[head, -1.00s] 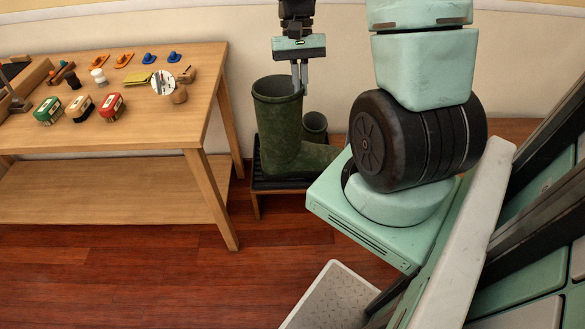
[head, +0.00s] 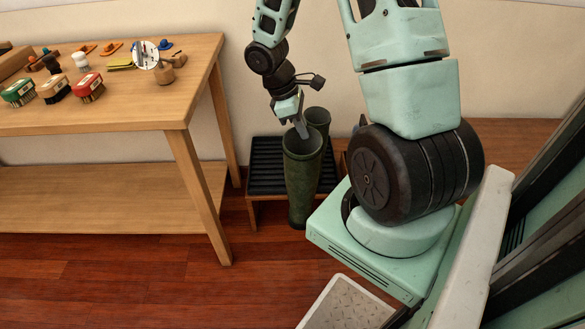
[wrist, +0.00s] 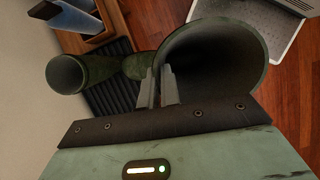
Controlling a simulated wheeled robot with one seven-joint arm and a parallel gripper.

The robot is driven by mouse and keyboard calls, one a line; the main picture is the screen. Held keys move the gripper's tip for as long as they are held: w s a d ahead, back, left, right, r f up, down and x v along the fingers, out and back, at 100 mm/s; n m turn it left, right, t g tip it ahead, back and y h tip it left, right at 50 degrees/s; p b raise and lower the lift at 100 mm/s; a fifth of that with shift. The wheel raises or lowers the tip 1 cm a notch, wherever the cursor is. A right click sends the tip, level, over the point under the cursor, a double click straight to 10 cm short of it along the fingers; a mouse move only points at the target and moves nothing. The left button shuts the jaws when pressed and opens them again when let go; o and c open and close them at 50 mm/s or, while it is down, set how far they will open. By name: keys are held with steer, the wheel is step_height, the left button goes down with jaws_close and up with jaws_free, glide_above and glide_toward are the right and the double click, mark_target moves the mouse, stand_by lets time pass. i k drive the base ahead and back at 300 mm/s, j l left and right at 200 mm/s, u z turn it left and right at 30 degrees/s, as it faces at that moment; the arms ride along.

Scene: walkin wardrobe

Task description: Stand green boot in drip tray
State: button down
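The green boot (head: 302,185) is upright in front of the slatted bench, its toe hidden or turned away from view. My gripper (head: 301,131) is at its top rim. In the wrist view my gripper (wrist: 157,88) has one finger on each side of the rim of the boot (wrist: 238,35), shut on its wall. I cannot tell whether the sole touches anything. The grey drip tray (head: 345,306) lies on the floor at the bottom, partly cut off, and it shows at the top right of the wrist view (wrist: 284,50). It looks empty where visible.
A second green boot (head: 318,118) stands on the black slatted bench (head: 266,168) behind. A wooden table (head: 140,113) with brushes and small items stands at the left. Red wood floor (head: 150,270) is clear between the table and the tray.

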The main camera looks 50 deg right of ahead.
mark_target(275, 163)
steer(key=i+l, duration=0.75)
steer(key=i, duration=0.1)
